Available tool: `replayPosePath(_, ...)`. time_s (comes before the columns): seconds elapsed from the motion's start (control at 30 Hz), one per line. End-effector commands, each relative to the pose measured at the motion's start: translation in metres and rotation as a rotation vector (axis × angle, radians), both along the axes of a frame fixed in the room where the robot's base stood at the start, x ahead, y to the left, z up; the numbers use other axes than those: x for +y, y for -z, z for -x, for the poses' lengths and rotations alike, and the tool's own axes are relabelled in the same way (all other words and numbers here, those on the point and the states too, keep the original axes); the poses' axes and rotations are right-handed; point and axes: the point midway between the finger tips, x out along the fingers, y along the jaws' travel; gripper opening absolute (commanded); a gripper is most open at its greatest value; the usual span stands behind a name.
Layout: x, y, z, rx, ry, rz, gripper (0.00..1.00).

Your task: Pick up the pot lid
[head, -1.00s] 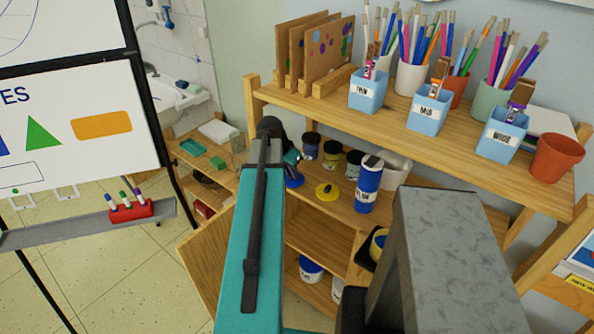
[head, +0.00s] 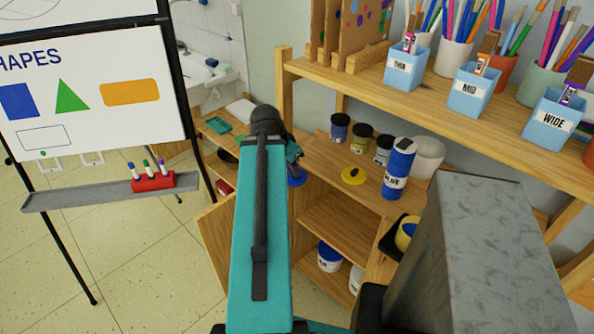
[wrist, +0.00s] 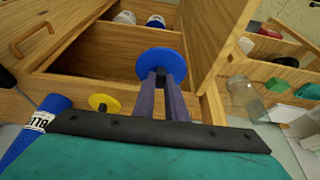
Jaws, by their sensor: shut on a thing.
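A round blue pot lid (wrist: 150,64) is in my gripper (wrist: 163,78), whose two fingers are shut on the lid's small dark knob in the wrist view. In the head view the blue lid (head: 297,181) shows below my gripper (head: 294,163), partly hidden by my arm, just left of the cabinet top. A yellow pot lid (head: 353,176) with a dark knob lies on the cabinet top. It also shows in the wrist view (wrist: 104,103).
On the wooden cabinet top (head: 325,160) stand a blue bottle (head: 397,170), several small paint pots and a white pot (head: 428,156). The cabinet door (head: 215,245) stands open. A shelf (head: 430,105) with brush cups is above. An easel (head: 90,100) stands at left.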

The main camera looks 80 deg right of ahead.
Motion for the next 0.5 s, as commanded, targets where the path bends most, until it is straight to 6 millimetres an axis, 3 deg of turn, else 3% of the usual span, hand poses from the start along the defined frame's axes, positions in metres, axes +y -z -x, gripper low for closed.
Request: replayPosePath(0.5,0.0061,0.0047,-0.0053,0.001,-0.003,0.003,0.0)
